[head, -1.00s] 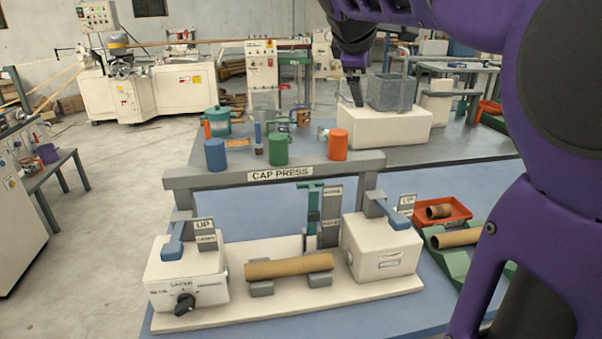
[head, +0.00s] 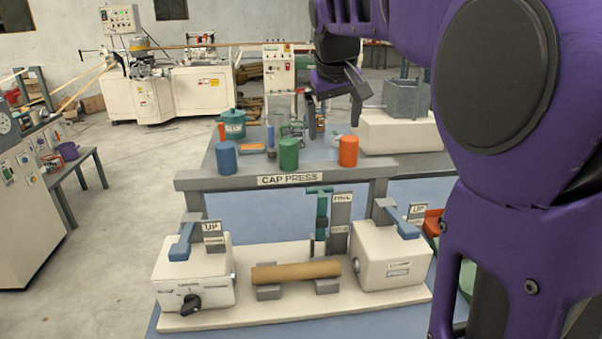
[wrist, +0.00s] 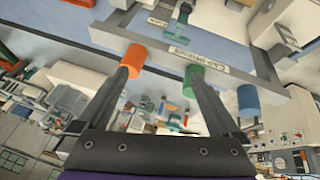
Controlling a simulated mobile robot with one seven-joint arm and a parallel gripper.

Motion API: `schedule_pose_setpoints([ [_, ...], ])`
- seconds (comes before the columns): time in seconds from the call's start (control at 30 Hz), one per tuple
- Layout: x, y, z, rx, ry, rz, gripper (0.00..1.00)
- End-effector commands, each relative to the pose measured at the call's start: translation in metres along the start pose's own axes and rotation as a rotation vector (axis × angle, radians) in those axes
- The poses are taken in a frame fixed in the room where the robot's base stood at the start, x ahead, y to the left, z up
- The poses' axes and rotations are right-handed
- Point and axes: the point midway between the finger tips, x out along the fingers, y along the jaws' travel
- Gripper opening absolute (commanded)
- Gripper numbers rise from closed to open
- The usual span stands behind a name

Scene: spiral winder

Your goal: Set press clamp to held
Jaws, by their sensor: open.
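The cap press (head: 290,180) stands on a blue table, with a grey crossbar and a pale base. Its press clamp looks to be the teal T-shaped handle (head: 321,215) behind the middle of the base, beside a grey plate with an upper and a lower label. Its crosspiece is level with the upper label; the lettering is too small to read surely. The handle also shows in the wrist view (wrist: 181,22). My gripper (head: 335,115) is open and empty, above and behind the crossbar, apart from the clamp. Its fingers (wrist: 162,68) show in the wrist view.
Blue (head: 226,158), green (head: 289,153) and orange (head: 348,151) caps stand along the crossbar. A cardboard tube (head: 296,271) lies on the base between two pale blocks with blue levers (head: 181,242). My arm covers the right side. Open floor lies at left.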

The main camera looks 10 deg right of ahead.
Motion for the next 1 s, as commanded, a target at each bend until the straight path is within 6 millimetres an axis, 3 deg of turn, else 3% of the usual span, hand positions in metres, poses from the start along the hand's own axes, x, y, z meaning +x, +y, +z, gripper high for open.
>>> schedule_pose_setpoints([
  [0.2,0.011,-0.016,0.002,0.155,-0.041,-0.105,1.0],
  [0.47,0.024,-0.025,0.003,0.195,-0.055,-0.139,1.0],
  [1.0,0.134,-0.041,0.009,0.191,-0.056,-0.138,1.0],
])
